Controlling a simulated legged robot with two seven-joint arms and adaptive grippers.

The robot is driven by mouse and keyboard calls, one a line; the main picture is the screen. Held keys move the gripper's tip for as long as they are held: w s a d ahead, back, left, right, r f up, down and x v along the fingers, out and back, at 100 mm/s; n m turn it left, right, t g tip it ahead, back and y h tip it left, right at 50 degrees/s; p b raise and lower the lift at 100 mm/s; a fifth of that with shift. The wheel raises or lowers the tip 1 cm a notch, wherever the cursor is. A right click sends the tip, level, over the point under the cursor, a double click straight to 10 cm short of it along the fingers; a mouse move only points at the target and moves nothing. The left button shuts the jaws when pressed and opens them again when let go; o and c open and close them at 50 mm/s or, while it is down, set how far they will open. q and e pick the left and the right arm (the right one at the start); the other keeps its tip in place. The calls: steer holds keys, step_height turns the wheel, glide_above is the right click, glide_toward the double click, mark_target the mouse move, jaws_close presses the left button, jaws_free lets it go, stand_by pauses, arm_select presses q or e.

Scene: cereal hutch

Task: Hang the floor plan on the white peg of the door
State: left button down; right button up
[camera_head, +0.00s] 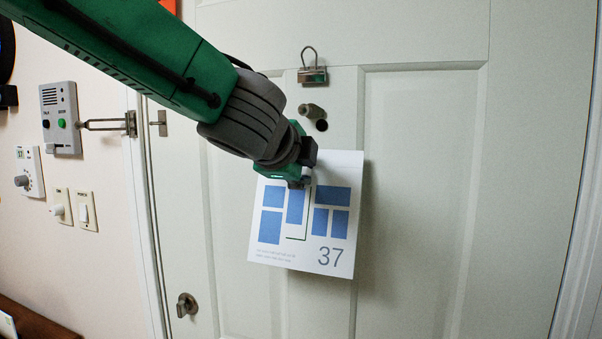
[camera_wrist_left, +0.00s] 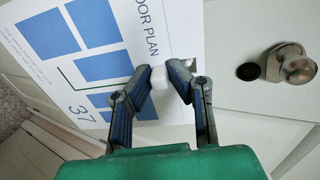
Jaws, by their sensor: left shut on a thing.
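The floor plan (camera_head: 302,228) is a white sheet with blue room blocks and the number 37, in front of the door (camera_head: 415,190). It also shows in the left wrist view (camera_wrist_left: 75,60), turned on its side. My left gripper (camera_head: 302,180) is at the sheet's upper middle. In the wrist view its fingers (camera_wrist_left: 158,80) are closed around a small white block at the sheet's title edge. I cannot tell whether this block belongs to the sheet or is the white peg. No other white peg shows. Whether the sheet touches the door is unclear. My right gripper is out of view.
A metal knob (camera_head: 311,110) and a dark round hole (camera_head: 321,125) are on the door above the sheet, below a padlock-like latch (camera_head: 313,75). A door handle (camera_head: 186,304) is lower left. An intercom (camera_head: 60,118) and switches (camera_head: 75,208) are on the left wall.

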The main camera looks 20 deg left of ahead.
arm_select(q)
steer(key=c, duration=1.6)
jaws_free()
steer(key=shift+a, duration=0.2)
steer(key=shift+o, duration=0.8)
steer(key=shift+a, duration=0.15)
